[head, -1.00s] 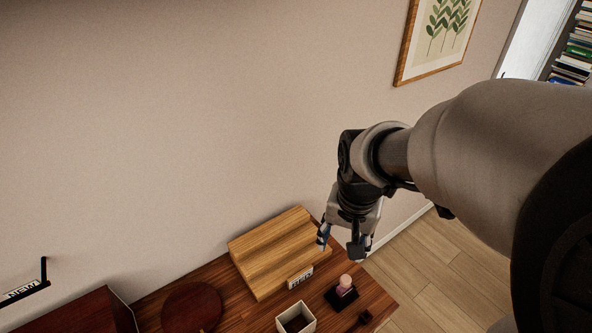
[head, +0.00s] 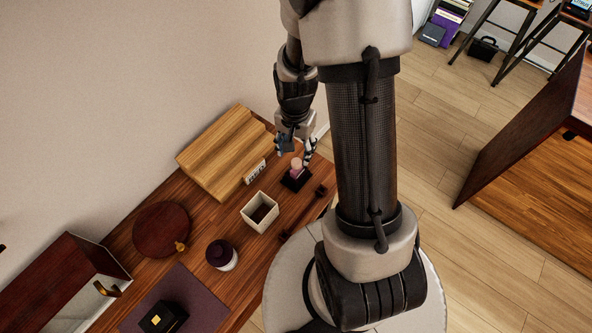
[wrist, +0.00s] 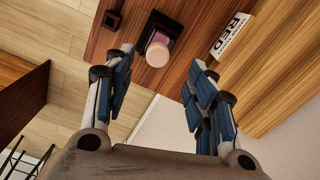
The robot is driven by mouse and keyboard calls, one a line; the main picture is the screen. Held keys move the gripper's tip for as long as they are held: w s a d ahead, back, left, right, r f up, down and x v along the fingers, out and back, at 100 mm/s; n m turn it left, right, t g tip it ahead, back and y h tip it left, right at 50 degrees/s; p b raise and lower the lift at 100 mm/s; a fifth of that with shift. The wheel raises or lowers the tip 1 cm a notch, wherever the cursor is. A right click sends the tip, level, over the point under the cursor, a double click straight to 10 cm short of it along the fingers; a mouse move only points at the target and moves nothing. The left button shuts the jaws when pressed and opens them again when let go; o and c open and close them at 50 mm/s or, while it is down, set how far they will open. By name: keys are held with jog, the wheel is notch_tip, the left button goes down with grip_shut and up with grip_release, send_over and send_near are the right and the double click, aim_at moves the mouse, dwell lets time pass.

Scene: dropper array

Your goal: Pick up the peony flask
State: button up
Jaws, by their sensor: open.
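A small pink flask with a pale round top (head: 296,164) stands on a black square base (head: 295,181) near the far right end of the wooden table; I take it as the peony flask. It also shows in the wrist view (wrist: 157,52), top towards me. My gripper (head: 298,150) is open and empty, just above the flask in the head view. In the wrist view my gripper (wrist: 161,66) has its blue-padded fingers spread on either side of the flask's top. I see no contact.
A white square container (head: 248,216), a dark-lidded jar (head: 220,254) and a small dark block (head: 321,190) are nearby. The table's right edge is close to the flask.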

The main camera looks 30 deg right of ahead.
aim_at(296, 162)
jog(key=shift+s+f+b, duration=0.15)
jog(key=shift+f+b, duration=0.6)
jog(key=shift+f, duration=2.45)
jog(key=shift+c, duration=0.6)
grip_shut()
